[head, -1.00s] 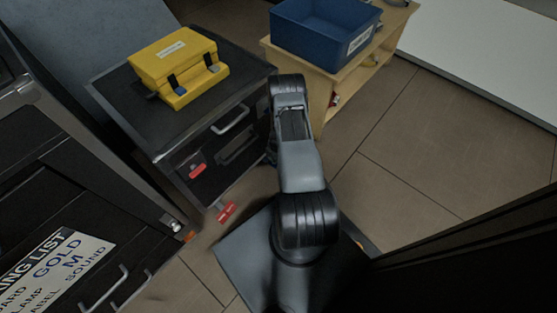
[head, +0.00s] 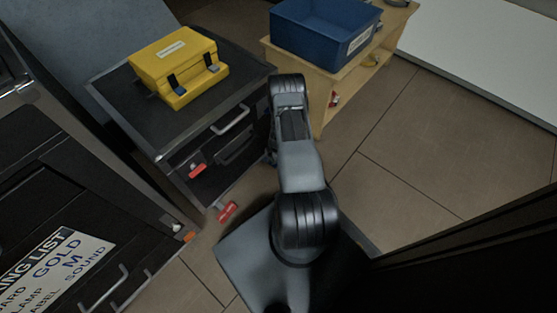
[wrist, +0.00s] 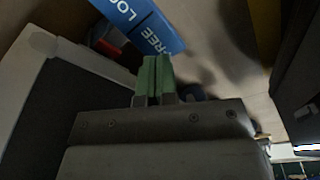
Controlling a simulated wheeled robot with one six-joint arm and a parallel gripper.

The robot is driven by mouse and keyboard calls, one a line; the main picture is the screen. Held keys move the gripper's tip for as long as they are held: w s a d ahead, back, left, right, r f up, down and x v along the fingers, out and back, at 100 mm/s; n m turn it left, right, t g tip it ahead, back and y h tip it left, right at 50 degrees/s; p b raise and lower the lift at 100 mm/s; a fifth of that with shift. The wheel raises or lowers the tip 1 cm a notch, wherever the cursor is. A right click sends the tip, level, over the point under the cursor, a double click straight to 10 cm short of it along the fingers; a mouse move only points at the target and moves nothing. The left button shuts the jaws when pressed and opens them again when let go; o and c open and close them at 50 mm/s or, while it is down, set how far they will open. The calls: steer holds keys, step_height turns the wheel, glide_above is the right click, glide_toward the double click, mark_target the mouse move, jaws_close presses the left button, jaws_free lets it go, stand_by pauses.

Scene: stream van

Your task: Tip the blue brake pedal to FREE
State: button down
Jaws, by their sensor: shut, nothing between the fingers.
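The blue brake pedal (wrist: 158,36) shows at the top of the wrist view, with white lettering: FREE on the nearer half and a partly cut-off "LO…" on the farther half. Which way it is tipped I cannot tell. My gripper (wrist: 154,62) has green fingers, shut together and empty. The fingertips appear close below the FREE half; whether they touch it is unclear. In the head view I cannot make out the blue pedal, and my gripper is hidden behind my arm.
A black case (head: 115,100) carries a yellow box (head: 176,62). A wooden shelf (head: 330,90) holds a blue bin (head: 318,35). A red piece (head: 227,211) is low beside the case. Another black case (head: 60,185) stands left. Open floor (head: 400,160) lies right.

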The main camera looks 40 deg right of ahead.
steer(key=shift+f+b, duration=1.45)
steer(key=shift+b, duration=0.05)
stand_by(0.5)
steer(key=shift+r, duration=0.1)
steer(key=shift+r+p, duration=2)
steer(key=shift+r, duration=1.45)
